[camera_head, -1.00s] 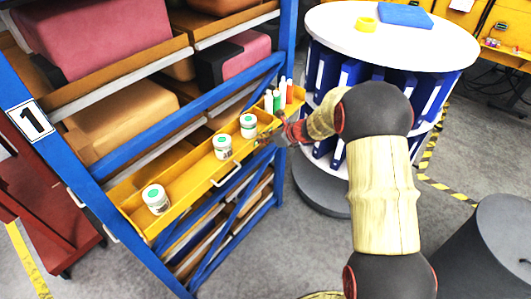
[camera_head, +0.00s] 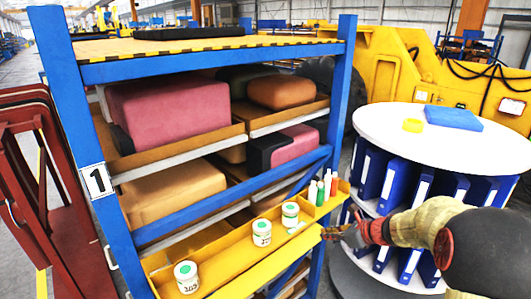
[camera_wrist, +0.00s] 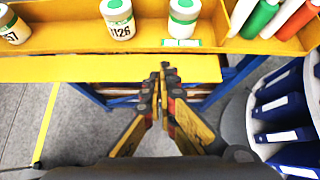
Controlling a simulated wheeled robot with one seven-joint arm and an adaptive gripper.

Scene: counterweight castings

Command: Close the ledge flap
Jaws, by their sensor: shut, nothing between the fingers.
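The yellow ledge (camera_head: 215,245) runs along the front of the blue rack. Its flap (camera_head: 262,264) is a plain yellow panel along the front edge. In the wrist view the flap (camera_wrist: 90,69) looks folded outward from the ledge, with a thin seam between; its exact angle is unclear. My gripper (camera_head: 326,233) is shut and empty at the flap's right end. In the wrist view its fingertips (camera_wrist: 164,70) overlap the flap near its right edge; I cannot tell whether they touch it.
White jars with green lids (camera_head: 262,232) and small bottles (camera_head: 320,192) stand on the ledge. A round white-topped stand with blue binders (camera_head: 420,185) is close on the right. A red frame (camera_head: 45,170) stands left. Grey floor (camera_wrist: 75,130) shows below the flap.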

